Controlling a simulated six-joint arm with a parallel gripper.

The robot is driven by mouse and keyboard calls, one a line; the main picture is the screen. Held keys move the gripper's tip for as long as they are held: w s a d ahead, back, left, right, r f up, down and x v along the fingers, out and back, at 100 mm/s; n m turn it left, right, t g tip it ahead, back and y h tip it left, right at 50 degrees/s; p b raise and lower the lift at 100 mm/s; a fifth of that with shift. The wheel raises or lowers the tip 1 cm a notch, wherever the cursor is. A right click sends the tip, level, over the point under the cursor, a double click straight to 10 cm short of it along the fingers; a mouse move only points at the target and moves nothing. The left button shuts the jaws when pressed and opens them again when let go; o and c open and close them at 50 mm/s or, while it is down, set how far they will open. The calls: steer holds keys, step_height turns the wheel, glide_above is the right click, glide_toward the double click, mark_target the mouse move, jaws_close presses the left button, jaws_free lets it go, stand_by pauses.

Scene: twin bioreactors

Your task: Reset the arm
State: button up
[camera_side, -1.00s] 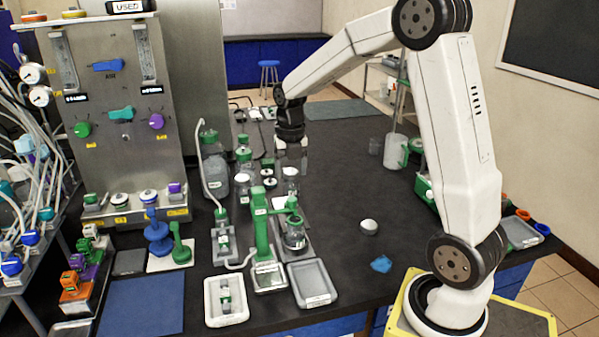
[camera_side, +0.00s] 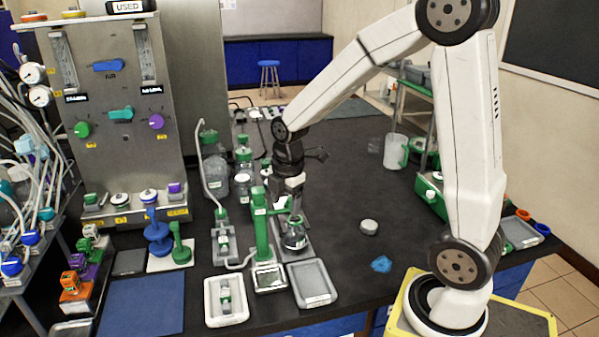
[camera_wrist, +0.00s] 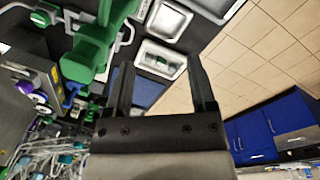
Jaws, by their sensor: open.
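My gripper (camera_wrist: 160,64) is open in the wrist view, with two dark fingers apart and nothing between them. In the side view my wrist hangs low behind and above the green stand (camera_side: 262,235) and a round glass flask (camera_side: 294,236). The fingertips cannot be made out there. The green stand also shows large at the upper left of the wrist view (camera_wrist: 92,52), beside the left finger. I cannot tell how far it is from the finger.
Bottles (camera_side: 215,175) stand left of my wrist. A grey tray (camera_side: 311,283) and a white tray (camera_side: 208,312) lie at the bench front. The bench between there and the green rack (camera_side: 430,198) is mostly clear.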

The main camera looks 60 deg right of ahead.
steer(key=s+a+f+m, duration=0.2)
steer(key=s+a+m, duration=0.2)
steer(key=m, duration=0.3)
steer(key=s+a+f+m+t, duration=0.1)
steer(key=s+a+f+m, duration=0.1)
steer(key=m, duration=0.6)
steer(key=shift+s+a+m, duration=0.3)
steer(key=shift+s+a, duration=0.6)
steer(key=shift+a, duration=0.1)
steer(key=shift+f, duration=0.1)
